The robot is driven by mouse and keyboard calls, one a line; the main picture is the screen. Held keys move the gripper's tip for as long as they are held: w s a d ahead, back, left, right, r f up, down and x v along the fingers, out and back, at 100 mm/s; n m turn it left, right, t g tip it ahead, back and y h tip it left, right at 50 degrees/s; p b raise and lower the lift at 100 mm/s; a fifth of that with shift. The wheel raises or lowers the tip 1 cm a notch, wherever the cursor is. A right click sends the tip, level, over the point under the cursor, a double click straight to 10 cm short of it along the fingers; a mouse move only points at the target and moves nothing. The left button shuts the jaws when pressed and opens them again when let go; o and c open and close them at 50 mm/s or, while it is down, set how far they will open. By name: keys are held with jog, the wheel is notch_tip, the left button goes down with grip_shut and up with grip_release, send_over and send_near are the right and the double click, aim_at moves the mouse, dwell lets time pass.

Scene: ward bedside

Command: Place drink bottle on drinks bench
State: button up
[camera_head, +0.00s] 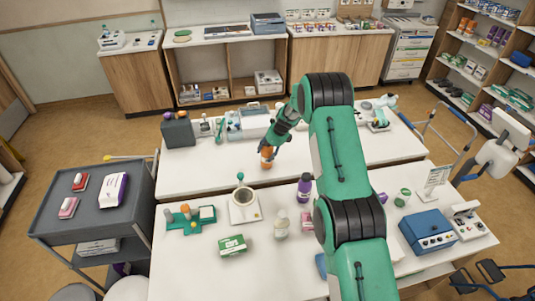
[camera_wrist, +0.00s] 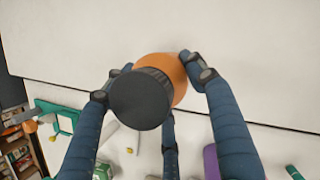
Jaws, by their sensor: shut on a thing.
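The drink bottle is orange with a dark ribbed cap. In the wrist view its orange body (camera_wrist: 169,68) and cap (camera_wrist: 140,99) sit between my dark blue fingers, and my gripper (camera_wrist: 150,80) is shut on it. In the head view my gripper (camera_head: 270,148) holds the bottle (camera_head: 266,162) over the far white bench (camera_head: 210,172), near its front edge. The bottle looks roughly upright; whether its base touches the bench I cannot tell. No label shows which surface is the drinks bench.
The near white bench (camera_head: 180,265) carries a scale (camera_head: 244,207), a green box (camera_head: 232,245), a purple bottle (camera_head: 304,188) and a blue device (camera_head: 428,230). A dark bin (camera_head: 178,131) and a clear container (camera_head: 248,122) stand at the far bench's back. A grey cart (camera_head: 90,215) is left.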

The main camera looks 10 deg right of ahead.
jog(key=shift+f, duration=0.45)
jog(key=shift+f, duration=0.1)
jog(key=o, duration=1.4)
jog(key=shift+o, duration=0.2)
jog(key=shift+r, duration=0.2)
jog(key=v, duration=1.1)
jog(key=shift+r+b, duration=0.4)
jog(key=shift+b, duration=0.05)
jog(key=shift+s+d, duration=0.1)
jog(key=shift+d, duration=0.05)
